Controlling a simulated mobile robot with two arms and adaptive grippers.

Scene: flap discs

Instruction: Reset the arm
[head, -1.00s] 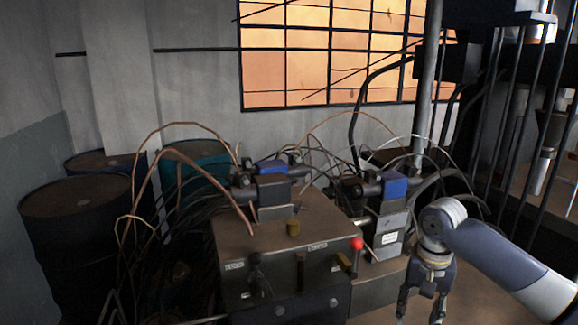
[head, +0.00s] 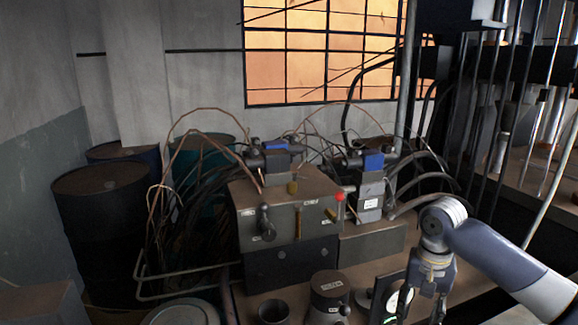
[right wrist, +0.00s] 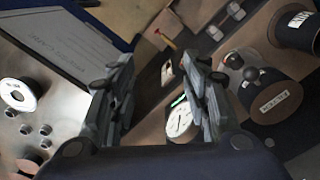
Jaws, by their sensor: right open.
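My right gripper (head: 424,306) is at the lower right of the head view, pointing down beside the front right of the bench. In the right wrist view its two fingers (right wrist: 158,85) are apart, with nothing between them. Beyond the fingers is a round white-faced disc (right wrist: 180,120) on the brown bench top, close to the right finger. It also shows in the head view (head: 399,300), next to a dark upright frame. My left gripper is in neither view.
A dark hydraulic unit (head: 290,222) with levers and hoses stands on the bench. In front are a labelled dark pot (head: 328,294) and a black cup (head: 272,312). Barrels (head: 100,215) stand left. The wrist view shows a metal surface with small nuts (right wrist: 35,130) and a white disc (right wrist: 18,95).

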